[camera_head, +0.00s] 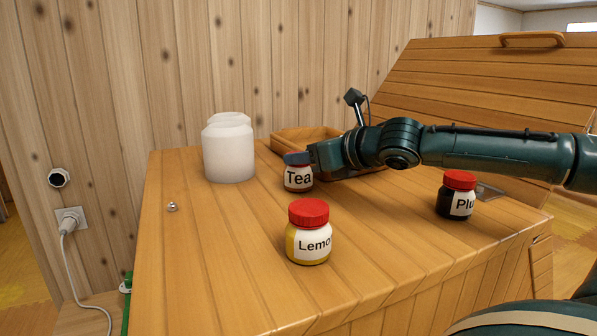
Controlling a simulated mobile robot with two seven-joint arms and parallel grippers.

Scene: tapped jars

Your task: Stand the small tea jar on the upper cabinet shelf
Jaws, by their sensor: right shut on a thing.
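My left gripper is not in view. No upper cabinet shelf can be made out.
A red-lidded "Lemo…" jar (308,234) stands in front, and a dark "Plu…" jar (457,196) at the right. White canisters (228,150) stand behind left, a wooden tray (290,138) behind the gripper. A slanted panel with a handle (531,40) rises at back right.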

